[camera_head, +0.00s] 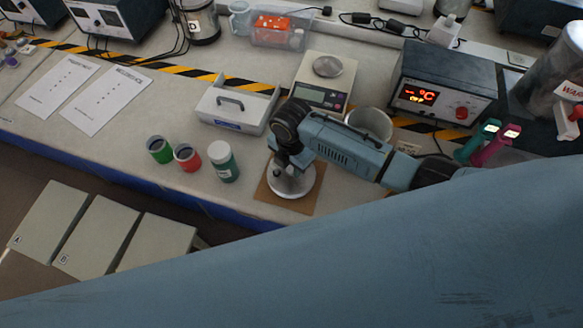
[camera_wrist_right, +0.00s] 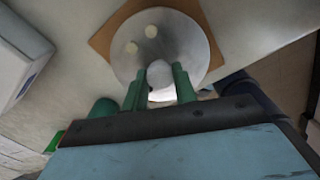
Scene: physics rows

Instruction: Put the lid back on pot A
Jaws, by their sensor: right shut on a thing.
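The lid (camera_head: 296,187) is a round, pale metal disc over a square brown mat (camera_head: 316,204). I cannot tell whether it touches the mat. My right gripper (camera_head: 288,170) reaches down over the lid. In the right wrist view the gripper (camera_wrist_right: 158,85) has its green fingers on either side of the round pale knob, shut on the lid (camera_wrist_right: 190,40). An open round pot (camera_head: 370,112) stands right of the mat, partly hidden behind my right arm. No letter shows on it. My left gripper is not in view.
Green (camera_head: 159,150) and red (camera_head: 187,157) cans and a teal jar (camera_head: 223,163) stand left of the mat near the bench edge. Behind are a white handled box (camera_head: 237,106), a scale (camera_head: 322,88) and a heater unit (camera_head: 445,88) with a lit display.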

